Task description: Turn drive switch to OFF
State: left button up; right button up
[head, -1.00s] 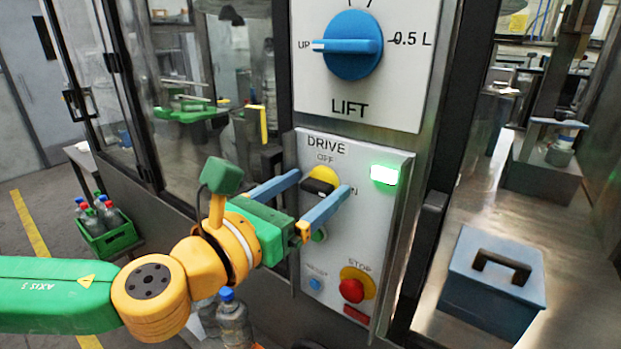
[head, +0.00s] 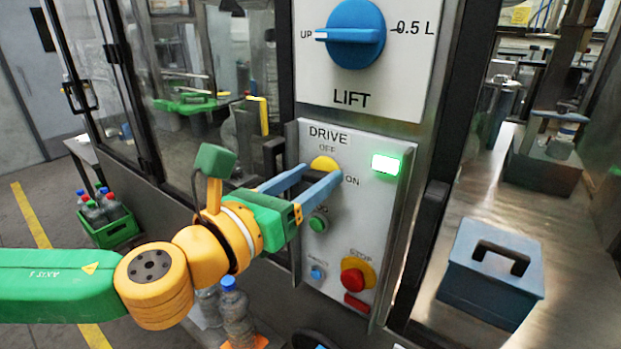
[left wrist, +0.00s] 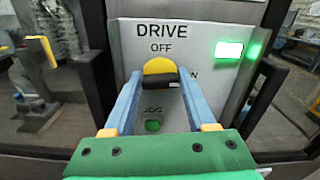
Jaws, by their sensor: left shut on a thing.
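The drive switch (head: 324,164) is on the grey DRIVE panel (head: 377,235); its yellow round plate shows below the word OFF. In the left wrist view its black handle (left wrist: 158,84) lies about level, its light mark toward the right, by the partly hidden ON label. My left gripper (head: 316,177) is at the switch, its two blue fingers on either side of the handle, shut on it. In the head view the fingers hide most of the handle. A green lamp (head: 385,165) is lit at the panel's upper right. My right gripper is not in view.
Below the switch are a green button (head: 318,223), a red STOP button (head: 353,281) on yellow and a small blue button (head: 316,273). The blue LIFT knob (head: 353,34) is above. A blue box (head: 493,272) stands on the right.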

pick_arm(q)
jog(key=n, duration=0.4)
jog(key=shift+w+a+n, duration=0.1)
jog(key=shift+n, duration=0.2)
jog(key=n, duration=0.3)
jog(key=shift+f+n, duration=0.1)
jog(key=shift+n, duration=0.2)
jog(key=n, duration=0.4)
jog(key=shift+f+n, duration=0.1)
jog(key=shift+n, duration=2)
jog(key=o, duration=1.4)
jog(key=shift+w, duration=0.1)
jog(key=shift+c, duration=0.2)
